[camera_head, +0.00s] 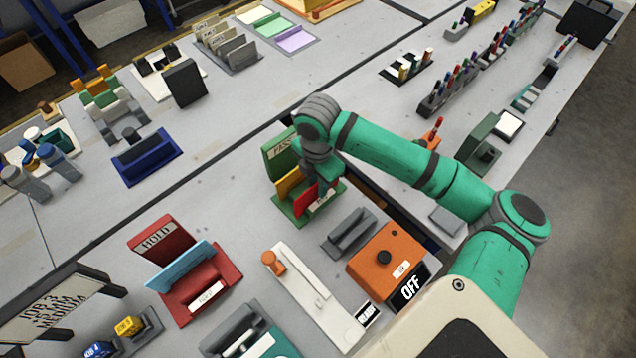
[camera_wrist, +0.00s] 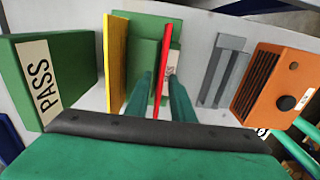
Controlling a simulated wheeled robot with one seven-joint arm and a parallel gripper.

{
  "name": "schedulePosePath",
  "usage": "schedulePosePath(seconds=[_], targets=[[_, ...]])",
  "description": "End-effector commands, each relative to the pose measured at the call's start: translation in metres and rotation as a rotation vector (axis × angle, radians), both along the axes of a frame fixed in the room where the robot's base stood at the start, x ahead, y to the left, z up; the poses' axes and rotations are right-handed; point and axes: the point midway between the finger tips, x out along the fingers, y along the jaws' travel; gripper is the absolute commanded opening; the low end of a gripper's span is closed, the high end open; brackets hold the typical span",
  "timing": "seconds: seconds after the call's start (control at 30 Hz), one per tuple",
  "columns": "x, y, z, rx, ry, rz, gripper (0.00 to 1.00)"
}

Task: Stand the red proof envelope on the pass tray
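The red envelope (camera_head: 304,201) stands upright on the green pass tray (camera_head: 325,203), to the right of a yellow envelope (camera_head: 288,183). In the wrist view the red envelope (camera_wrist: 163,72) is a thin upright sheet. The yellow envelope (camera_wrist: 115,55) stands apart on its left. My gripper (camera_wrist: 160,85) is down at the tray, with one finger on each side of the red envelope. Narrow gaps seem to show between the fingers and the sheet, so it looks open around it. The arm partly hides the tray in the head view. The PASS panel (camera_wrist: 60,75) stands at the left.
A grey holder (camera_head: 350,232) and an orange box with an OFF sign (camera_head: 385,258) stand close to the pass tray. A red HOLD tray (camera_head: 205,285) with a light blue envelope stands at lower left. Open table lies left of the pass tray.

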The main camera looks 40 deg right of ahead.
Motion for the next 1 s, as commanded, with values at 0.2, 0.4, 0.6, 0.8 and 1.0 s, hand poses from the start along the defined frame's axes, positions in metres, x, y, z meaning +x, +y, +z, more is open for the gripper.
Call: schedulePosePath(seconds=[0.2, 0.4, 0.6, 0.8, 1.0], targets=[[0.001, 0.0, 0.025, -0.004, -0.001, 0.003, 0.22], [0.002, 0.003, 0.066, -0.004, -0.001, 0.009, 0.22], [0.003, 0.004, 0.1, -0.003, -0.001, 0.011, 0.22], [0.001, 0.001, 0.119, -0.001, 0.0, 0.003, 0.22], [0.0, 0.0, 0.122, 0.0, 0.0, 0.0, 0.22]])
